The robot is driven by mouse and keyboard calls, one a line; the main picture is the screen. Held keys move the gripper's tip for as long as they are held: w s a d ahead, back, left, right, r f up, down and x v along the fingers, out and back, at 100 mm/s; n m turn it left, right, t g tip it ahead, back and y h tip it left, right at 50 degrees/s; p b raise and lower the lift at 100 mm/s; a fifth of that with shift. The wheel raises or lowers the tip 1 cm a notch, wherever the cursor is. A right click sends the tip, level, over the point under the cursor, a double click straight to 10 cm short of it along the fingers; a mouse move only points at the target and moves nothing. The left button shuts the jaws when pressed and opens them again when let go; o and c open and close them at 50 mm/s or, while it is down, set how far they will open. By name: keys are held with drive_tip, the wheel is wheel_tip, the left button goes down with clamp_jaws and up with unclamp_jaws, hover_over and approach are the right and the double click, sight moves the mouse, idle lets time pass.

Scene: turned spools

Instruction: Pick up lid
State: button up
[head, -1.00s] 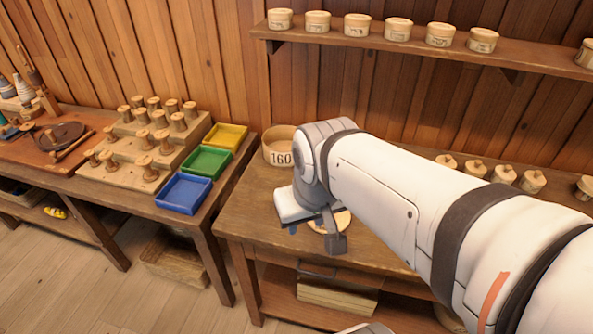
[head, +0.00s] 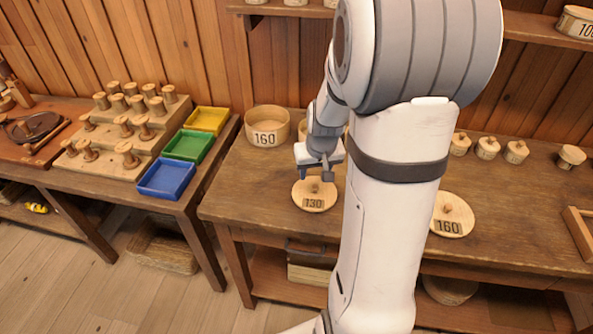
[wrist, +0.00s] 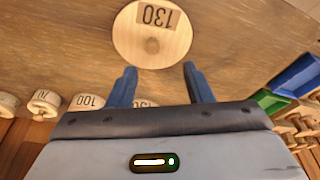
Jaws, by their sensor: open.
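A round wooden lid marked 130 (head: 314,196) with a small knob lies flat on the workbench. It also shows in the wrist view (wrist: 152,36), just beyond my fingertips. A second round lid marked 160 (head: 452,217) lies to the right, partly hidden by my arm. My gripper (head: 318,172) is open and empty, above and just behind the 130 lid in the head view. Its two blue fingers (wrist: 158,70) are spread apart in the wrist view, with the lid's knob roughly in line with the gap between them.
A round box marked 160 (head: 267,126) stands behind on the bench (head: 250,185), with another box partly hidden beside it. Blue (head: 166,178), green and yellow trays sit on the left table. A shelf (head: 548,38) runs above.

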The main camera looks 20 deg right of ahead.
sight(315, 185)
drive_tip(key=shift+w+d+p+x, duration=0.1)
drive_tip(key=shift+d+p+x, duration=0.1)
drive_tip(key=shift+x, duration=1.3)
drive_tip(key=shift+w+d+p+x, duration=0.1)
drive_tip(key=shift+d+p+x, duration=0.15)
drive_tip(key=shift+x, duration=1.25)
drive_tip(key=shift+w+d+p+x, duration=0.1)
drive_tip(key=shift+d+p+x, duration=0.1)
drive_tip(key=shift+x, duration=1.3)
drive_tip(key=shift+r, duration=0.1)
drive_tip(key=shift+c, duration=0.3)
clamp_jaws()
